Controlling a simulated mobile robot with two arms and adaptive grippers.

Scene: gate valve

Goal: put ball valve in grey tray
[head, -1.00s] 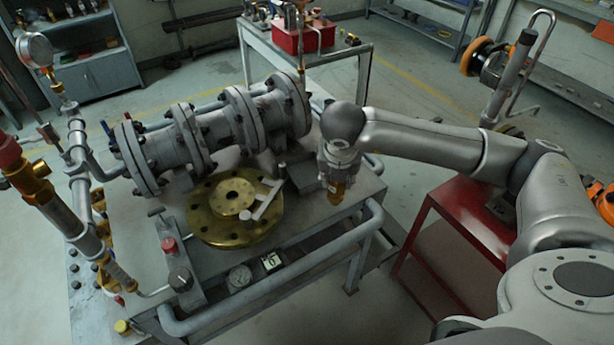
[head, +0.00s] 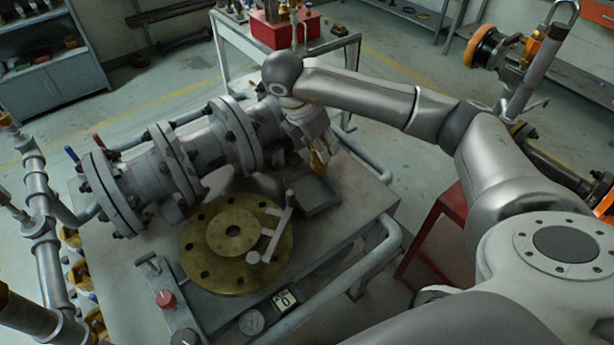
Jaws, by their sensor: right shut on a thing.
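My right gripper (head: 316,150) hangs above the back of the workbench and is shut on a small brass piece, apparently the ball valve (head: 319,162). Most of the valve is hidden by the fingers. The dark grey tray (head: 322,205) lies on the bench right of the brass flange. The valve shows just over the tray's back edge in the picture; its exact height above the tray I cannot tell. My left gripper is not in view.
A large grey flanged pipe valve (head: 190,155) lies behind the brass flange (head: 210,262), which has a T-handled tool (head: 275,230) on it. A red knob (head: 166,299) and a gauge (head: 251,321) sit at the front. Bare bench top lies right of the tray.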

